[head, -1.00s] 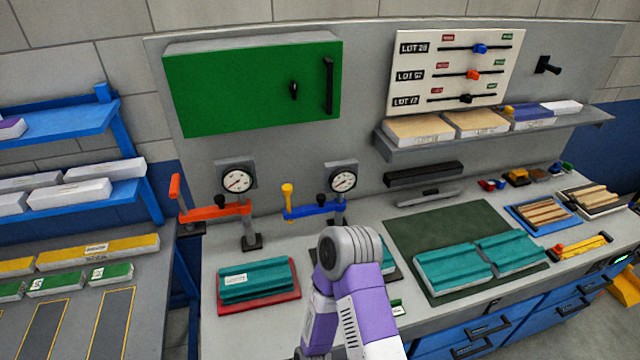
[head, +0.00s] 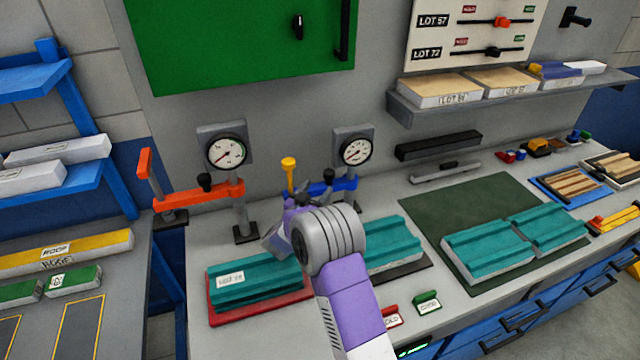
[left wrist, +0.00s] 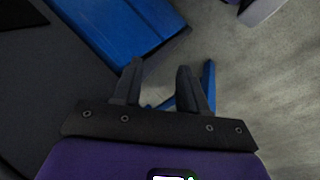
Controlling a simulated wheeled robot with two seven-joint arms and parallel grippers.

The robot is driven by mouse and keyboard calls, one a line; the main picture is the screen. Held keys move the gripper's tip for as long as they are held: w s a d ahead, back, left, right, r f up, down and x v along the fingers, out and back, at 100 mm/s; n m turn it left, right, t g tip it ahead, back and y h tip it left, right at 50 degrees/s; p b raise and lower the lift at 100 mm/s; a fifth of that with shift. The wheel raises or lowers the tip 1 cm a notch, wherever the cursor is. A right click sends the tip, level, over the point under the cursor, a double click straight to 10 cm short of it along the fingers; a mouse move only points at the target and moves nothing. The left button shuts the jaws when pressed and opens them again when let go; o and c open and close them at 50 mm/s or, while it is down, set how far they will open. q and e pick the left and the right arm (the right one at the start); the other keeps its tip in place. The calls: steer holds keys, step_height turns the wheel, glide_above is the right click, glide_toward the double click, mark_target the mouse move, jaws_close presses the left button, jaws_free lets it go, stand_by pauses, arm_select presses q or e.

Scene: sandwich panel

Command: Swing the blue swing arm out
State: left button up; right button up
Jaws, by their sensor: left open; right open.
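The blue swing arm (head: 346,184) is mounted on the post under the right-hand gauge (head: 355,151). It points left along the wall and has a black knob and an upright yellow handle (head: 288,172) at its left end. My right gripper (head: 297,203) is open at the left part of the blue arm, just below the yellow handle, and covers part of the bar. I cannot tell whether it touches. My left gripper (left wrist: 160,82) is open and empty in the left wrist view, above grey floor; it is not in the head view.
An orange swing arm (head: 200,197) stands to the left under its own gauge. Teal blocks lie on a red tray (head: 258,312) and a dark tray below the arms. A green mat (head: 430,215) with teal blocks is to the right. A shelf (head: 400,107) sticks out above.

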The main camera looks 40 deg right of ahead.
mark_target(327, 177)
steer(key=x, duration=0.7)
steer(key=shift+w+d+r+b, duration=0.1)
steer(key=shift+d+b, duration=0.2)
steer(key=shift+d, duration=0.05)
jaws_close()
